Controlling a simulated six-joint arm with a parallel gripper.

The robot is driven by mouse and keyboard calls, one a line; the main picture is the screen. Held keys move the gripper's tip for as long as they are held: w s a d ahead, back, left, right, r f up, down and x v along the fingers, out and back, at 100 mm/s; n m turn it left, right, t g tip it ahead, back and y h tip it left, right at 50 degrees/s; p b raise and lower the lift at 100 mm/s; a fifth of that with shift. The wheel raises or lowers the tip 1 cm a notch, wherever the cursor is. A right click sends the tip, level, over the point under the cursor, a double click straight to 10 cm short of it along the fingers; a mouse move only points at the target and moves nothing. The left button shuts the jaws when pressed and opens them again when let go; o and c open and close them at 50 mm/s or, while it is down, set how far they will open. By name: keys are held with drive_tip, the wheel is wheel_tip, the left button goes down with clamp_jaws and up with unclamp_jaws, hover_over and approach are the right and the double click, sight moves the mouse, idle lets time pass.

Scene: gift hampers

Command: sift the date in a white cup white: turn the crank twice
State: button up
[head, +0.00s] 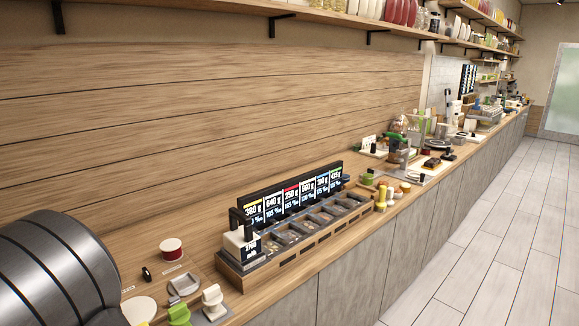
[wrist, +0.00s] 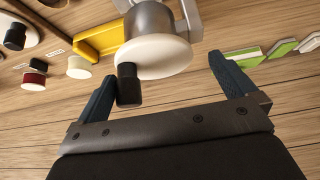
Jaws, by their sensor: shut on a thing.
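In the wrist view, a sifter with a grey metal drum (wrist: 150,20) and a round white crank disc (wrist: 152,57) is at the top centre. A black knob (wrist: 128,86) sticks out from the disc. My gripper (wrist: 163,75), with two blue fingers, is around the knob. The knob lies against the left finger, and the right finger looks well apart from it from this angle. A small white cup-like piece (wrist: 79,68) stands left of the disc. The date is not visible, and my fingers do not show in the head view.
A yellow tray-like piece (wrist: 98,38) is beside the sifter, and green-and-white blocks (wrist: 283,48) lie to the right. In the head view, a dispenser rack with price-like panels (head: 292,200) fills the counter's middle. A red-and-white tub (head: 171,250) stands at the left.

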drive_tip(key=shift+s+a+r+y, duration=0.3)
drive_tip(key=shift+s+a+r, duration=0.25)
drive_tip(key=shift+r, duration=0.25)
drive_tip(key=shift+s+r, duration=0.1)
drive_tip(key=shift+r, duration=0.85)
drive_tip(key=c, duration=0.4)
drive_tip(key=r, duration=0.5)
drive_tip(key=shift+w+d+r, duration=0.1)
drive_tip(key=shift+w+r, duration=0.15)
drive_tip(key=shift+r, duration=0.05)
drive_tip(key=shift+c, duration=0.2)
drive_tip(key=v, duration=1.7)
drive_tip(key=shift+s+r, duration=0.15)
drive_tip(key=shift+r, duration=0.05)
drive_tip(key=x, duration=1.8)
drive_tip(key=shift+d+f, duration=0.2)
drive_tip(key=shift+f, duration=0.15)
